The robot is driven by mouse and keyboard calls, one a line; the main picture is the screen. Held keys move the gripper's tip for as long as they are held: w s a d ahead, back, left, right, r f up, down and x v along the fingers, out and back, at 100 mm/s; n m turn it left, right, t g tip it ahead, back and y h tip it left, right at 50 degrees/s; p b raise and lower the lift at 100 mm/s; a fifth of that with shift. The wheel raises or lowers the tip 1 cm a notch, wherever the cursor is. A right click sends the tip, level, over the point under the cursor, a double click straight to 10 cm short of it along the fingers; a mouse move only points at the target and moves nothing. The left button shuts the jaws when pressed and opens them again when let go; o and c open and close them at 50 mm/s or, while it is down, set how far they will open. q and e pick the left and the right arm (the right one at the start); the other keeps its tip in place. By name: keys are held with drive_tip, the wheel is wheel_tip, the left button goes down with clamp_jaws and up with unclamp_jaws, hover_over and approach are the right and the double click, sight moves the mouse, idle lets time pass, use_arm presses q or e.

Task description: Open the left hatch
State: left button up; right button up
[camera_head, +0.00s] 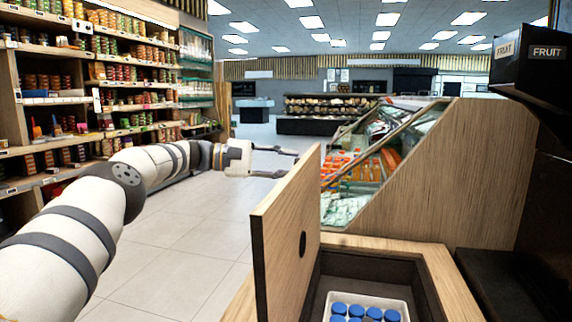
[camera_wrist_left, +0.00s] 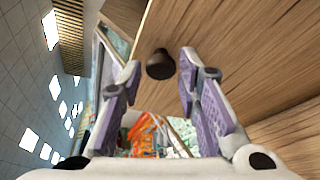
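The wooden hatch (camera_head: 285,235) stands raised, nearly upright, at the left side of an open compartment. A dark round spot (camera_head: 303,243) shows on its face toward the compartment. My left gripper (camera_head: 291,163) is open and empty at the hatch's far upper edge, on its left side. In the left wrist view, the open fingers (camera_wrist_left: 159,66) point at a wooden panel (camera_wrist_left: 235,45) with a dark round knob (camera_wrist_left: 160,65) showing between the fingertips. I cannot tell whether a finger touches the panel. My right gripper is not in view.
A white tray (camera_head: 407,304) of blue-capped bottles (camera_head: 356,311) sits in the compartment. A sloped display case (camera_head: 440,185) with packaged goods stands behind it. A black box marked FRUIT (camera_head: 530,60) is at upper right. Stocked shelves (camera_head: 95,75) line the left; the tiled floor (camera_head: 185,240) is clear.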

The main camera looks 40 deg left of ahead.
use_arm(q)
drive_tip(key=shift+o, duration=0.4)
drive_tip(key=shift+a, duration=0.1)
drive_tip(key=v, duration=0.7)
drive_tip(key=shift+s, duration=0.2)
drive_tip(key=shift+a, duration=0.1)
